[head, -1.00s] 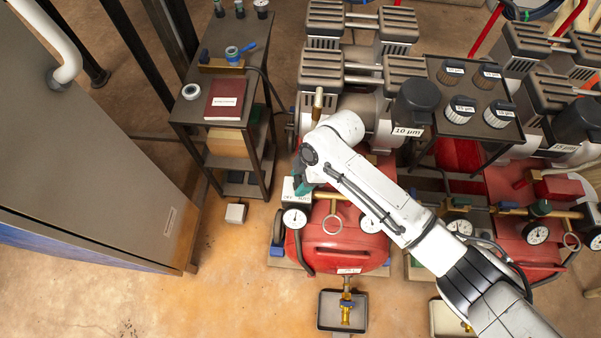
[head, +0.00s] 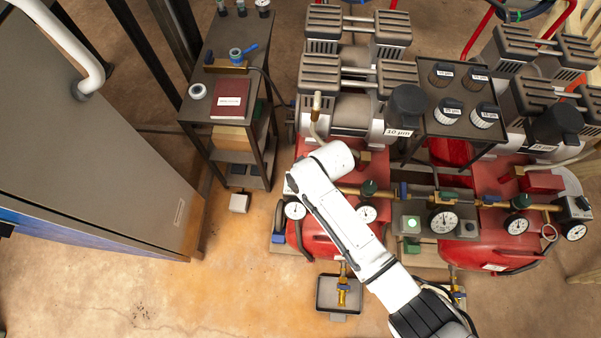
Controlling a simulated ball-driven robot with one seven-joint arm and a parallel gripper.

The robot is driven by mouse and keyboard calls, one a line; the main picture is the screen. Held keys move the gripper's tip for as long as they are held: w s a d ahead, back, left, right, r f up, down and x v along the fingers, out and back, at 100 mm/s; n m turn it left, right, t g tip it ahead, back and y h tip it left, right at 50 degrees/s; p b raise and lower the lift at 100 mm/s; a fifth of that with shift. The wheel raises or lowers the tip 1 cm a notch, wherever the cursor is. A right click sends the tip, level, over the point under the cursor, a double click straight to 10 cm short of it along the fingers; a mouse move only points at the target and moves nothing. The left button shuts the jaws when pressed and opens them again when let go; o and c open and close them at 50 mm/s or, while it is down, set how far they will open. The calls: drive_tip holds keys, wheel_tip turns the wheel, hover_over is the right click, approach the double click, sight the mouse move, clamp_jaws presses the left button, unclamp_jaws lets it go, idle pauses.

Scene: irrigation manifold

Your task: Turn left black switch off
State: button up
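The left compressor's switch box stands above the left gauge (head: 295,210), at the left end of the red tank (head: 312,240). My white arm covers most of that box, and the left black switch cannot be made out. My arm reaches up from the lower right, with its rounded joint above the box. My gripper is hidden behind the arm, so its fingers and any contact do not show. The right compressor has a similar grey box with a black switch (head: 583,203) at the far right.
A grey panel with a lit green button (head: 412,222) and a large gauge (head: 443,220) stands between the tanks. A dark cart (head: 190,112) with a red book (head: 230,98) is at the left. A drain tray (head: 325,300) lies in front. The floor at lower left is clear.

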drive_tip(key=shift+m, duration=0.3)
drive_tip(key=o, duration=1)
drive_tip(key=shift+o, duration=0.2)
drive_tip(key=shift+r, duration=0.1)
drive_tip(key=p+v, duration=0.2)
drive_tip(key=v, duration=0.8)
drive_tip(key=shift+s+r, duration=0.2)
drive_tip(key=shift+r, duration=0.05)
drive_tip(key=shift+d, duration=0.2)
drive_tip(key=s+d+r+m+h, duration=0.2)
drive_tip(key=s+d+m, duration=0.4)
drive_tip(key=s+d, duration=0.6)
drive_tip(key=s+d+r+m+g+h, duration=0.1)
drive_tip(key=s+d+m, duration=0.4)
drive_tip(key=s+d, duration=0.7)
drive_tip(key=shift+d+r+m+h, duration=0.45)
drive_tip(key=shift+d+r, duration=0.2)
drive_tip(key=shift+d, duration=0.4)
